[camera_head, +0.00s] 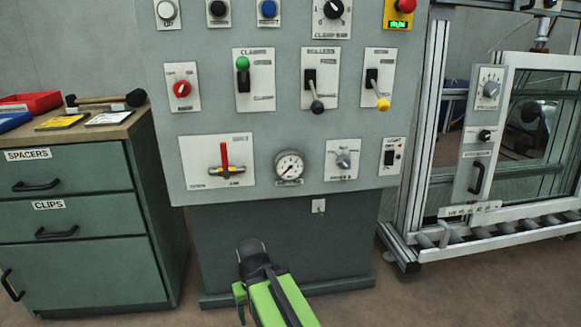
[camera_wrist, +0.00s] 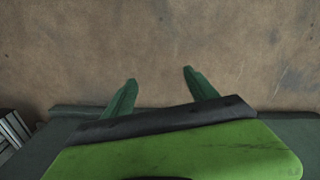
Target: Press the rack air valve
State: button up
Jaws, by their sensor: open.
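On the white frame rack at the right stands a grey control plate (camera_head: 470,160). It carries a round knob (camera_head: 488,89), a small black button-like control (camera_head: 485,136) and a black handle (camera_head: 475,178). Their labels are too small to read, so I cannot tell for sure which is the rack air valve. The main panel also has a red-handled valve lever (camera_head: 225,158). My gripper (camera_wrist: 160,75) is open and empty in the wrist view, its two fingers apart over brown floor. In the head view my green arm is low, below the main panel and well left of the rack.
The grey main panel (camera_head: 270,120) holds several switches, a pressure gauge (camera_head: 289,166) and a red button (camera_head: 405,6). A green drawer cabinet (camera_head: 75,215) with a hammer (camera_head: 105,99) on top stands left. Rollers (camera_head: 510,228) run along the rack's bottom. Brown floor in front is clear.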

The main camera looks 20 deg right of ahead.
jog(key=shift+r, duration=0.1)
jog(key=shift+c, duration=1)
notch_tip(320, 180, up, 14)
jog(key=p, duration=1.3)
jog(key=shift+f+p, duration=0.2)
jog(key=shift+p, duration=0.2)
grip_shut()
jog(key=shift+f+b, duration=0.4)
